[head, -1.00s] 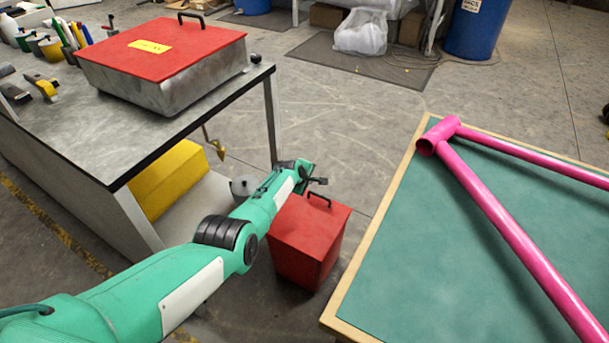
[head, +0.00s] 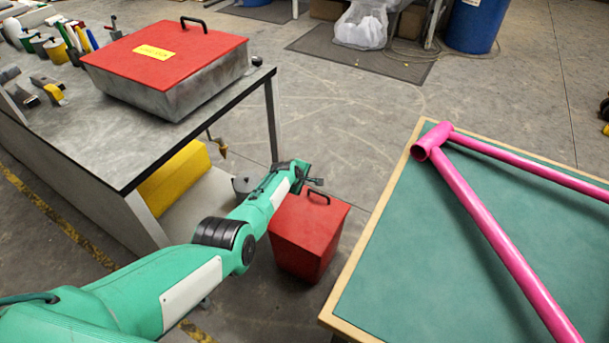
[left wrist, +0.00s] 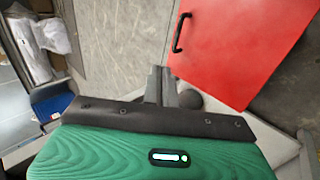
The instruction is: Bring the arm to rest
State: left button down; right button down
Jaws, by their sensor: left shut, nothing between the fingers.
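My left arm (head: 190,285) is green and reaches in from the lower left in the head view. A red lid with a black handle (left wrist: 235,45) fills the upper right of the left wrist view, apart from the fingers. My right gripper is in neither view.
A grey workbench (head: 75,140) at left carries a metal box with a red lid (head: 165,55) and several tools. A green-topped table (head: 420,260) at right holds a pink tube frame (head: 490,235). Open floor (head: 350,110) lies behind the red bin.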

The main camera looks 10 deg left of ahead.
pick_arm(q)
jog(key=shift+s+a+r+p, duration=0.1)
jog(key=shift+s+r+p, duration=0.2)
jog(key=shift+p, duration=0.15)
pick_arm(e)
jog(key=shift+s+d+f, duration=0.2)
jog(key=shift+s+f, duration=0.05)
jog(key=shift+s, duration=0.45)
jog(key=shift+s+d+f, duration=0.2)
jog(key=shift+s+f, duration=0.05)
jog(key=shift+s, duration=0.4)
